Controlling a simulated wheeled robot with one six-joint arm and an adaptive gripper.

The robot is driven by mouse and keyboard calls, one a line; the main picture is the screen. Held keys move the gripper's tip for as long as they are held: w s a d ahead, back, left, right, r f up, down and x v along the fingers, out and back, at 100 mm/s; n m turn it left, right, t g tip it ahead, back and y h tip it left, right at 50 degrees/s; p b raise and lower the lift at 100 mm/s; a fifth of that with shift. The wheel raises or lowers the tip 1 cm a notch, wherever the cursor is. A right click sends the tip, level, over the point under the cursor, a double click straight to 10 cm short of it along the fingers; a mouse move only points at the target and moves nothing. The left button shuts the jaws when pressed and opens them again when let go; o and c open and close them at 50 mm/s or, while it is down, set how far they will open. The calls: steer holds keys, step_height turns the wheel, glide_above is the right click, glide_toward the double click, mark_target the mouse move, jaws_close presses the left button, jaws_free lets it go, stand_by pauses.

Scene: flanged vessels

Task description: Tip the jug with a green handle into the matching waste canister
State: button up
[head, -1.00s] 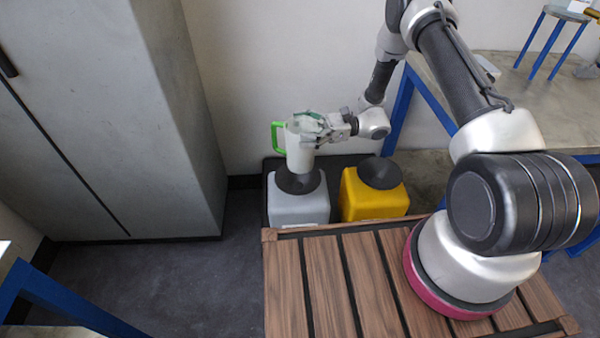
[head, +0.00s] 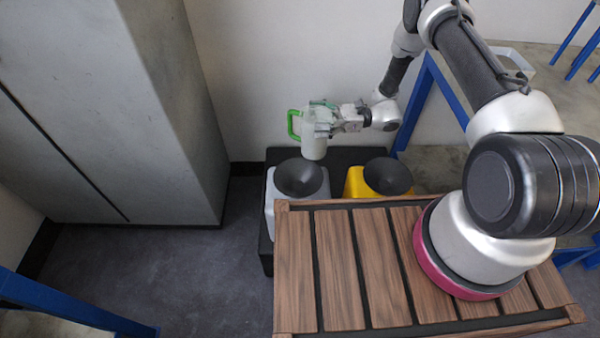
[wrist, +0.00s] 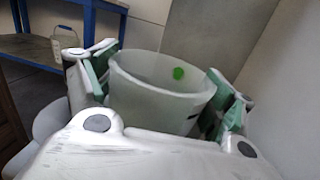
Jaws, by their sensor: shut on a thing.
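The white jug with a green handle (head: 313,146) is upright in the head view, a little above and behind the grey canister. Its green handle (head: 292,125) points left. My gripper (head: 322,119) is shut around the jug's body from the right. In the wrist view the jug (wrist: 160,88) sits between green-padded fingers, its open mouth showing and a green spot on the inner far wall. Whether it holds liquid I cannot tell. The grey canister (head: 270,213) has a dark funnel (head: 299,178) on top. The yellow canister (head: 354,183) with a dark funnel (head: 388,176) stands to its right.
Both canisters stand on a dark tray (head: 342,157) against the wall. My slatted wooden deck (head: 330,270) is in front of them. A grey cabinet (head: 130,110) stands left. A blue-legged table (head: 433,95) is at the right.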

steer(key=shift+s+d+f, duration=0.1)
steer(key=shift+s+f, duration=0.05)
steer(key=shift+f, duration=3.8)
